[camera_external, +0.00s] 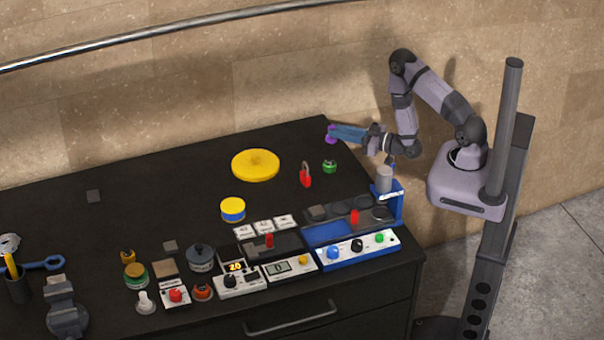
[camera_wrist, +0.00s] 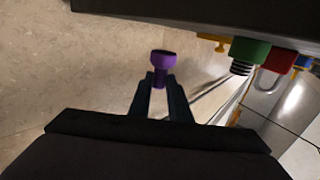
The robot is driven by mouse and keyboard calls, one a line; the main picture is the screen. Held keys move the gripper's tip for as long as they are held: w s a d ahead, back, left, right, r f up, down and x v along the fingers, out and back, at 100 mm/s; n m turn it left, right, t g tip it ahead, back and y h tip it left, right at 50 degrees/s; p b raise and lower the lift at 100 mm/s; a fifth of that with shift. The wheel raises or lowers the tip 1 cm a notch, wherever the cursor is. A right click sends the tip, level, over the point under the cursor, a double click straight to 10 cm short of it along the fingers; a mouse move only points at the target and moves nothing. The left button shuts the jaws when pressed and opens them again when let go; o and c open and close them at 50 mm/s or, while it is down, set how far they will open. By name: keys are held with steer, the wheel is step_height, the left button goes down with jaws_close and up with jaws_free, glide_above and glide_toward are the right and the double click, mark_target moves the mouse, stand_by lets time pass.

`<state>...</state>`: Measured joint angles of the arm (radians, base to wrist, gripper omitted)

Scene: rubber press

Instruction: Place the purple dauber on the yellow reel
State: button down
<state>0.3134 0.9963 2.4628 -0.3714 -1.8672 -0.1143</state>
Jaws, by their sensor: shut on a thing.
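The purple dauber (camera_external: 331,134) is at the tips of my gripper (camera_external: 338,133), near the table's back right edge in the external view. In the wrist view the dauber (camera_wrist: 160,65) stands between the two dark fingertips (camera_wrist: 160,82), its wide end beyond them. My gripper is shut on it. The yellow reel (camera_external: 255,165), a flat round disc, lies on the black table to the left of and nearer than the gripper. Nothing rests on the reel. In the wrist view a yellow part (camera_wrist: 212,40) shows at the table edge; I cannot tell what it is.
A red padlock (camera_external: 305,176) and a small green object (camera_external: 329,166) stand right of the reel. A blue press station (camera_external: 355,228) is at the right front. A yellow-and-blue tin (camera_external: 233,209) stands in front of the reel. The table left of the reel is mostly clear.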

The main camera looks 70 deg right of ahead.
steer(key=a+r+n+g+y, duration=0.2)
steer(key=a+r+n+y, duration=0.4)
steer(key=a+r, duration=0.55)
steer(key=s+a+f+n+g+y, duration=0.2)
steer(key=s+a+n+g+y, duration=0.1)
steer(key=s+a+g+y, duration=0.1)
steer(key=s+a+f+n+g+y, duration=0.3)
steer(key=s+a+n+g+y, duration=0.1)
steer(key=s+a, duration=0.4)
steer(key=shift+s+a+g+y, duration=0.2)
steer(key=shift+a+g+y, duration=0.4)
steer(key=shift+a+y, duration=0.3)
steer(key=shift+d, duration=0.1)
steer(key=shift+f+p, duration=0.7)
steer(key=shift+f, duration=4)
steer(key=shift+f, duration=0.1)
